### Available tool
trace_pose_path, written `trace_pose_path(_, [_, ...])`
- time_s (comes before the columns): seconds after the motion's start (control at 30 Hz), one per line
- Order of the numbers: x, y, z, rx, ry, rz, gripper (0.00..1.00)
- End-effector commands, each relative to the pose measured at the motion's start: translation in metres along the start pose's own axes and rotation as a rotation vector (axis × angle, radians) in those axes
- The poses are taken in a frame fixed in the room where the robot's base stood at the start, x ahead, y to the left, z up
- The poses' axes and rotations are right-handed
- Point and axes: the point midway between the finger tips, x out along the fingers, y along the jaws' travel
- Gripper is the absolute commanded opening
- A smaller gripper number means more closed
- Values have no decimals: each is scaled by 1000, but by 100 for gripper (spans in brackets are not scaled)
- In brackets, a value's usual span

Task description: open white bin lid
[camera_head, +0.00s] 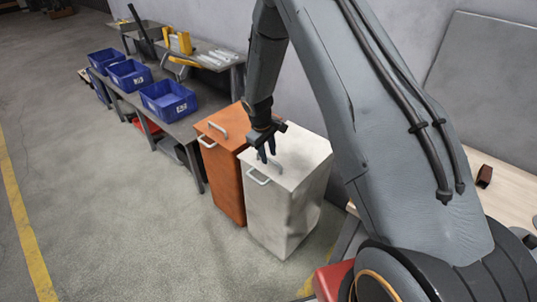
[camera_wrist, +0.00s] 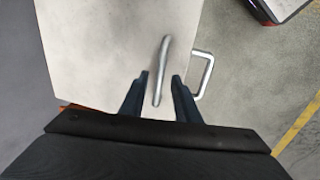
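The white bin (camera_head: 283,205) stands upright on the floor with its lid (camera_head: 300,158) closed. A metal handle (camera_wrist: 161,70) is fixed on top of the lid. A second metal handle (camera_head: 258,176) is on the bin's front; it also shows in the wrist view (camera_wrist: 203,75). My gripper (camera_head: 266,156) is just above the lid, pointing down. In the wrist view its two fingers (camera_wrist: 160,76) are apart, with the near end of the lid handle between them. I cannot tell whether the fingers touch the handle.
An orange bin (camera_head: 222,165) stands close on the left of the white bin. A grey bench with several blue crates (camera_head: 169,100) is further left. A wooden table (camera_head: 500,190) is at the right. The floor in front is clear.

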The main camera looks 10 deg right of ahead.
Motion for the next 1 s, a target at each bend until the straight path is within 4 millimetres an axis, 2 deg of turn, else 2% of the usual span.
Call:
trace_pose_path(0.13, [7,0,1,0,-1,0,29])
trace_pose_path(0.4, [8,0,0,1,0,0,29])
trace_pose_path(0.57, [8,0,0,1,0,0,2])
trace_pose_path(0.6, [8,0,0,1,0,0,0])
trace_pose_path(0.87, [6,0,0,-1,0,0,0])
trace_pose_path(1.0, [-2,-4,-5,-13,4,1,0])
